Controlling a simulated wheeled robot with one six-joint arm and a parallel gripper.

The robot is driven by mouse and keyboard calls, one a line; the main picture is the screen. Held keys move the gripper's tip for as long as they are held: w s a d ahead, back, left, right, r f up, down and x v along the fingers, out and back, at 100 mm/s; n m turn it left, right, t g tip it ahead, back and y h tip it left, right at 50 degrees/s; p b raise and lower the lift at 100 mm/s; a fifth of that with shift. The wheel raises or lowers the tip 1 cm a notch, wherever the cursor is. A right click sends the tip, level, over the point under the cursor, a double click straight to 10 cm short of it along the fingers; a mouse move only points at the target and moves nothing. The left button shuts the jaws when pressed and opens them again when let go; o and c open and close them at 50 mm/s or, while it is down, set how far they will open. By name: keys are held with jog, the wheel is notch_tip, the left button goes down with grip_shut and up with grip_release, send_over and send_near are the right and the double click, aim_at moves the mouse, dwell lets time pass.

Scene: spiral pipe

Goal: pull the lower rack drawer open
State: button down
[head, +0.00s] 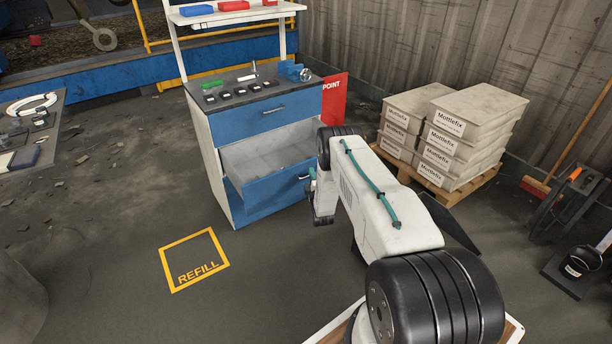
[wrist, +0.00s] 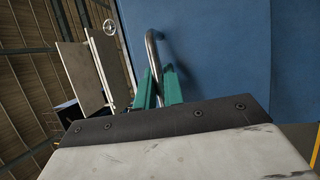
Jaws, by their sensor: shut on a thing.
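The rack (head: 213,165) is a white-sided cabinet with a dark top and blue drawer fronts. Its upper drawer (head: 245,122) is shut. The lower drawer (head: 265,194) stands out from the cabinet, and its empty grey inside shows from above. My gripper (head: 312,174) is at the right part of the lower drawer's front, partly hidden by my arm. In the wrist view, the green fingers of my gripper (wrist: 158,88) are shut on the curved metal handle (wrist: 151,45), against the blue drawer front (wrist: 215,50).
Small dark items and a green piece (head: 212,84) lie on the rack top. A red sign (head: 335,98) stands behind the rack's right side. The floor around the yellow REFILL square (head: 195,260) is clear.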

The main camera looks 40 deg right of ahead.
jog(key=shift+a, duration=0.2)
jog(key=c, duration=1.5)
grip_release()
jog(key=shift+d, duration=0.15)
jog(key=v, duration=0.7)
jog(key=shift+s+f, duration=0.15)
jog(key=shift+s, duration=0.2)
